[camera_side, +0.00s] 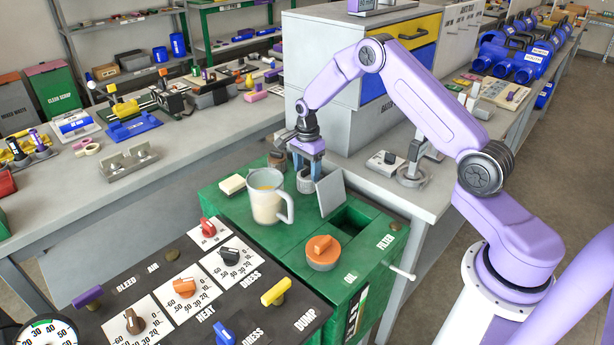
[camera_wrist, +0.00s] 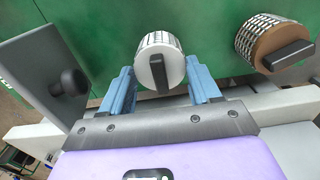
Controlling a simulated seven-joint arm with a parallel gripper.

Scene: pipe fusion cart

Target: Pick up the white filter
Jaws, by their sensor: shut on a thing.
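The white filter (camera_wrist: 158,68) is a short mesh cylinder with a white end cap and a black bar handle. In the wrist view it sits between the two blue fingers of my gripper (camera_wrist: 160,75), which are shut on it. In the side view my gripper (camera_side: 308,158) points down over the back of the green cart, with the filter (camera_side: 306,184) below it, its top partly hidden by the fingers. I cannot tell whether the filter touches the cart top. A similar filter with a brown cap (camera_wrist: 271,45) is to the right in the wrist view, apart from my gripper.
A grey lid (camera_side: 331,193) with a black knob stands tilted beside the open square well in the green cart (camera_side: 235,215). A clear jug (camera_side: 266,200) stands just left of the filter. An orange cap (camera_side: 322,252) and a control panel with several knobs are in front.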

